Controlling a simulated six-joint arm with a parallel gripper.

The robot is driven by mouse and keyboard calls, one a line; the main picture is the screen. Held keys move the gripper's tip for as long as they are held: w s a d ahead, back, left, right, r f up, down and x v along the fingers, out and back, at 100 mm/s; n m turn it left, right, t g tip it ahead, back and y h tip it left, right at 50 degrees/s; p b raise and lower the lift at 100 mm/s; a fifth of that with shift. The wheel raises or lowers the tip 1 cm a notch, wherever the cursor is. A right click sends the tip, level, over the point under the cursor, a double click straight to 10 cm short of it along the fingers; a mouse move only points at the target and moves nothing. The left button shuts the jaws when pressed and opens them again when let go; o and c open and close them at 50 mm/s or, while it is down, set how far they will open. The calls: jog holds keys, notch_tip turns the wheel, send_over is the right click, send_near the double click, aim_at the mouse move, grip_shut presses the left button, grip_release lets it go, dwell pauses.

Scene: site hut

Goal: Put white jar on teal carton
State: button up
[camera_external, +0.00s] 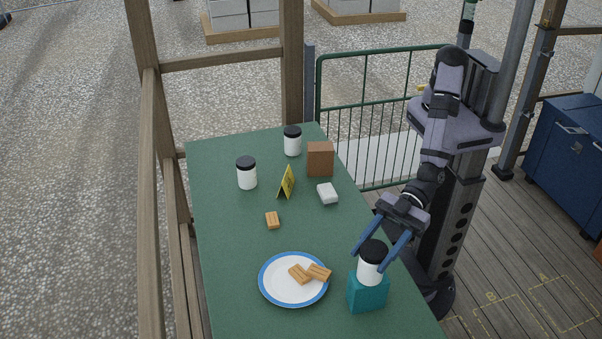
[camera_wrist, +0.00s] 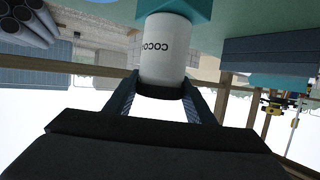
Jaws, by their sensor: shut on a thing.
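A white jar (camera_external: 370,268) with a black lid stands upright at the top of the teal carton (camera_external: 367,294), near the table's right edge. My gripper (camera_external: 382,246) is shut on this jar, one blue finger on each side near the lid. In the wrist view the jar (camera_wrist: 166,50) appears upside down with lettering reading "COCO", between the fingers. The teal carton (camera_wrist: 180,8) meets the jar's base there. Two more white jars with black lids stand at the back of the table, one at the left (camera_external: 247,175) and one farther back (camera_external: 292,142).
A blue-rimmed plate (camera_external: 285,292) with biscuits lies just left of the carton. A single biscuit (camera_external: 272,220), a yellow sign (camera_external: 286,182), a white block (camera_external: 327,194) and a brown box (camera_external: 320,160) stand farther back. The green table (camera_external: 220,235) is clear at the left.

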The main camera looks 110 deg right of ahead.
jog(key=o, duration=1.3)
jog(key=shift+f, duration=0.1)
jog(key=shift+r, duration=0.25)
jog(key=b+v, duration=0.2)
jog(key=v, duration=1)
jog(key=shift+b, duration=0.3)
jog(key=w+d+f+m+g+h, duration=0.1)
jog(key=d+f+g+h, duration=0.15)
jog(key=d, duration=0.75)
jog(key=w+d+f+m+g+h, duration=0.1)
jog(key=d+f+g, duration=0.15)
jog(key=d, duration=0.75)
jog(key=s+d+f+m+g+h, duration=0.1)
jog(key=s+d+g, duration=0.1)
jog(key=s+d, duration=0.3)
jog(key=s+d+f+m+g+h, duration=0.1)
jog(key=s+d+g, duration=0.1)
jog(key=s+d, duration=0.4)
jog(key=s+d+f+m+g+h, duration=0.1)
jog(key=s+d, duration=0.5)
jog(key=d, duration=0.6)
jog(key=shift+s+d+f+m+g+h, duration=0.2)
jog(key=shift+d+f+m+g+h, duration=0.15)
jog(key=shift+m+g, duration=0.45)
